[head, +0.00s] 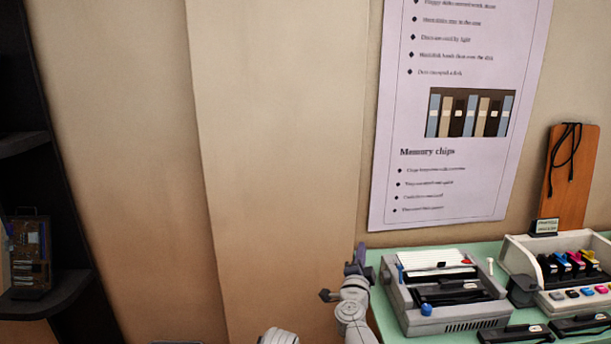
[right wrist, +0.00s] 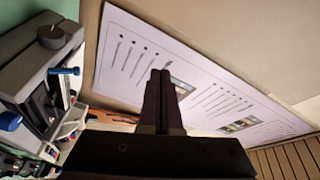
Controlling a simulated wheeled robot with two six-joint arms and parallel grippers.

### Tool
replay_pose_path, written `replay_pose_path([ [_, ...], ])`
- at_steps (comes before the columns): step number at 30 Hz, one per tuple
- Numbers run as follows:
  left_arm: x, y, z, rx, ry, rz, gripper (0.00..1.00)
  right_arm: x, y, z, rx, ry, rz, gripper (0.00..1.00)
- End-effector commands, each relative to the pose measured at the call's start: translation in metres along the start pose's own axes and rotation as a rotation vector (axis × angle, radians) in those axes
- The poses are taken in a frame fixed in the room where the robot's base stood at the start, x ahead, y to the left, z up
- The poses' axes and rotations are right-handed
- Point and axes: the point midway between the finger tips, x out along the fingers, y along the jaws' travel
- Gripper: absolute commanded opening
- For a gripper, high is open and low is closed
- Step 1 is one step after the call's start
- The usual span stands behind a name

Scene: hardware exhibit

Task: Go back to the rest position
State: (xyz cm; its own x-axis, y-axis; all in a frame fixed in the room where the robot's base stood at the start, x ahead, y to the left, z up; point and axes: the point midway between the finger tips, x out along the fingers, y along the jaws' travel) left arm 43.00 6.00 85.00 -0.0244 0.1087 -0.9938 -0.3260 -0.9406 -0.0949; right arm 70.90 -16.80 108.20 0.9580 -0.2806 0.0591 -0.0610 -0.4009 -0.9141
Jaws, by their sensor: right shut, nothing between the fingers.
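My right gripper (head: 360,252) shows in the head view at the left edge of the green table, raised in front of the beige wall and beside the grey device. It also shows in the right wrist view (right wrist: 160,76), where its two dark fingers are together with nothing between them. Part of my right arm is below it in the head view. My left gripper is in neither view.
A grey device (head: 440,312) with a blue knob stands on the green table (head: 384,335), beside a white tray (head: 565,303) with coloured cartridges. A poster (head: 420,190) hangs behind. A dark shelf (head: 70,300) stands at left. Bare wall lies between shelf and table.

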Motion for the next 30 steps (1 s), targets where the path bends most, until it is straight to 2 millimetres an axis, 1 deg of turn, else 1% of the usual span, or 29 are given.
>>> replay_pose_path([
  [1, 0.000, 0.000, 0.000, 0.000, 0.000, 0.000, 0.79, -0.002, -0.010, 0.016, -0.062, -0.092, -0.056, 0.00],
  [3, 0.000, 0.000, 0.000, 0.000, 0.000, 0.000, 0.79, -0.008, -0.017, 0.042, -0.158, -0.231, -0.118, 0.00],
  [5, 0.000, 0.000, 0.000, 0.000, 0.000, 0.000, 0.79, -0.017, -0.016, 0.065, -0.245, -0.356, -0.153, 0.00],
  [6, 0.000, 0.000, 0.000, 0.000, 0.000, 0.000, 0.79, -0.025, -0.012, 0.079, -0.303, -0.440, -0.165, 0.00],
  [8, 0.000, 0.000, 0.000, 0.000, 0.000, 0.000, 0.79, -0.038, -0.001, 0.098, -0.396, -0.565, -0.169, 0.00],
  [10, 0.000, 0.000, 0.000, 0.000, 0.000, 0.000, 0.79, -0.056, 0.021, 0.117, -0.503, -0.713, -0.148, 0.00],
  [11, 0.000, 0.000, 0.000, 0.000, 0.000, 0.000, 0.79, -0.065, 0.032, 0.123, -0.549, -0.777, -0.131, 0.00],
  [13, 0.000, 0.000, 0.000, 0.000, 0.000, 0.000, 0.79, -0.086, 0.062, 0.131, -0.656, -0.919, -0.073, 0.00],
  [14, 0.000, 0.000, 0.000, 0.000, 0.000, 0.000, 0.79, -0.096, 0.076, 0.132, -0.699, -0.977, -0.039, 0.00],
  [15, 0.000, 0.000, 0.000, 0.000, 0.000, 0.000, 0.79, -0.108, 0.095, 0.130, -0.754, -1.051, 0.010, 0.00],
  [17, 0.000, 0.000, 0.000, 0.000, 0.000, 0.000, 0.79, -0.126, 0.121, 0.125, -0.826, -1.148, 0.089, 0.00],
  [18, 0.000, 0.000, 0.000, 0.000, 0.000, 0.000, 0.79, -0.137, 0.136, 0.119, -0.867, -1.203, 0.143, 0.00],
  [21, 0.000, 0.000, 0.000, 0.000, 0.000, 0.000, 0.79, -0.161, 0.168, 0.101, -0.947, -1.312, 0.276, 0.00],
  [24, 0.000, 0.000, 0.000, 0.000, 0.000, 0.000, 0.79, -0.182, 0.192, 0.080, -1.010, -1.396, 0.405, 0.00],
  [26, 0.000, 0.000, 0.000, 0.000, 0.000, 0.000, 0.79, -0.194, 0.204, 0.067, -1.040, -1.436, 0.483, 0.00],
  [30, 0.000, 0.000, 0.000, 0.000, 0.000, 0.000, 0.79, -0.220, 0.225, 0.033, -1.097, -1.514, 0.670, 0.00],
])
